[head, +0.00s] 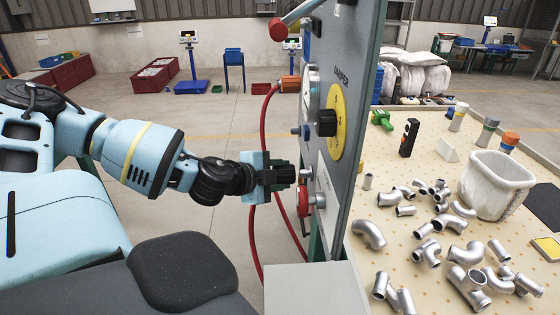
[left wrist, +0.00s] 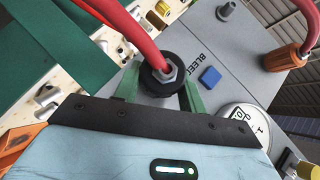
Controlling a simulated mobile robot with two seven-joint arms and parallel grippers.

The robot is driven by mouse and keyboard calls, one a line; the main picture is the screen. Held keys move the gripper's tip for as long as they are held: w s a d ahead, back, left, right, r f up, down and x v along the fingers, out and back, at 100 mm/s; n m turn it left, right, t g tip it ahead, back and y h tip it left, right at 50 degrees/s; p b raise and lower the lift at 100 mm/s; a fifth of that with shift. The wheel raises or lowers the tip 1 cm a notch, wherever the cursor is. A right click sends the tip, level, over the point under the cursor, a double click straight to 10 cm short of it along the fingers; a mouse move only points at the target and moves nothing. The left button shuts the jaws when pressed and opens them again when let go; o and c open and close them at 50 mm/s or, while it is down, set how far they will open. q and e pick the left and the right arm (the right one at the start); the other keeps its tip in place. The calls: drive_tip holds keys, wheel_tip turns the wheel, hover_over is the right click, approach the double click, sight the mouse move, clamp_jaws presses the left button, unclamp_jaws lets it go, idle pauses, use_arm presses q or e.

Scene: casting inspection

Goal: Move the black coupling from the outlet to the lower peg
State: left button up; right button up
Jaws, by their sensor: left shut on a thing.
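In the head view my left gripper (head: 283,175) is at the left face of the grey panel (head: 352,110), shut on the black coupling (head: 285,174). In the left wrist view the black coupling (left wrist: 152,82) sits between the green fingers (left wrist: 160,97), with a metal nut and a red hose (left wrist: 143,38) at its back. The coupling points toward the panel, near a small grey fitting (head: 307,173). I cannot tell whether it is seated on anything. A grey peg (left wrist: 227,10) stands bare on the panel in the wrist view. My right gripper is out of view.
An orange coupling (head: 290,84) with another red hose (head: 263,130) is higher on the panel. A red-handled part (head: 304,196) is just below my gripper. Right of the panel, a table (head: 395,160) holds metal pipe fittings and a white sack-like bin (head: 495,188).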

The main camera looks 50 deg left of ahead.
use_arm(q)
drive_tip(key=shift+s+a+r, duration=0.1)
drive_tip(key=shift+s, duration=0.05)
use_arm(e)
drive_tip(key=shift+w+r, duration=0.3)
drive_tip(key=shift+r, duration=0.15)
use_arm(q)
drive_tip(key=shift+p, duration=0.3)
